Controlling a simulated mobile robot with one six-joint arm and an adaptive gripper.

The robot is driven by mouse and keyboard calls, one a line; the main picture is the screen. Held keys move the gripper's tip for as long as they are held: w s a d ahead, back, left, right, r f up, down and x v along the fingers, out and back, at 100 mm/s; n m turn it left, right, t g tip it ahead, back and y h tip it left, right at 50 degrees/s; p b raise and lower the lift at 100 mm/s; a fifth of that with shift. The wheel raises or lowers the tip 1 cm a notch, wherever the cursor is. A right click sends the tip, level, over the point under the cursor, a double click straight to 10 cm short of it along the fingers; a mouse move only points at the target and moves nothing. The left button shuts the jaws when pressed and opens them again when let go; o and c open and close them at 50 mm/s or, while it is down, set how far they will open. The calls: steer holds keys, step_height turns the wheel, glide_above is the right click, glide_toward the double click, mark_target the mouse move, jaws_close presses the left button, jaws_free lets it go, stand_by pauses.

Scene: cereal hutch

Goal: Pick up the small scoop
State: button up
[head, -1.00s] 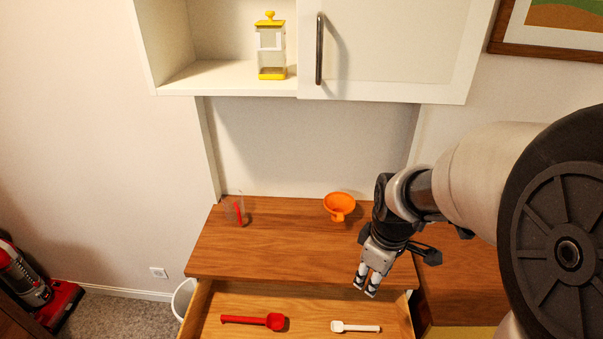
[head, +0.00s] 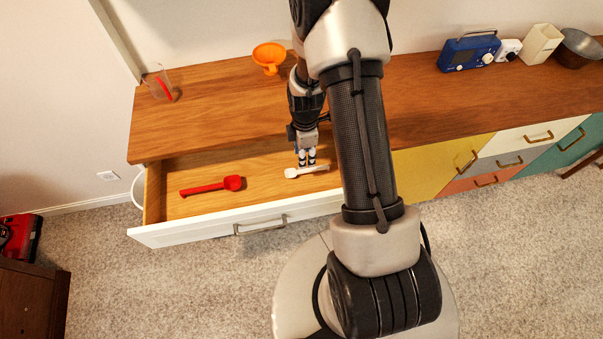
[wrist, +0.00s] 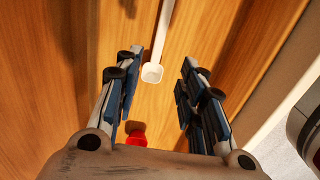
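The small white scoop (head: 306,171) lies in the open drawer, right of a larger red scoop (head: 211,186). In the wrist view the white scoop's bowl (wrist: 153,72) shows between and just beyond my fingertips, with its handle running away toward the top. My gripper (head: 306,158) is over the drawer, at or just above the white scoop. In the wrist view my gripper (wrist: 158,72) is open, with a clear gap between the fingers and nothing held. The red scoop's bowl (wrist: 136,137) shows low between the fingers, partly hidden by the gripper body.
The drawer front (head: 180,232) stands pulled out from the wooden counter (head: 200,115). An orange funnel (head: 269,56) and a clear cup (head: 160,84) with a red part stand on the counter. A blue radio (head: 468,52) and other items are at the right.

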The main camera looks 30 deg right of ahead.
mark_target(305, 170)
steer(key=f+b, duration=0.1)
steer(key=f, duration=0.2)
steer(key=f+b, duration=0.1)
steer(key=f, duration=0.5)
steer(key=shift+w+d+f+b, duration=0.1)
steer(key=shift+d+f+b, duration=0.05)
steer(key=shift+d+b, duration=0.2)
jaws_close()
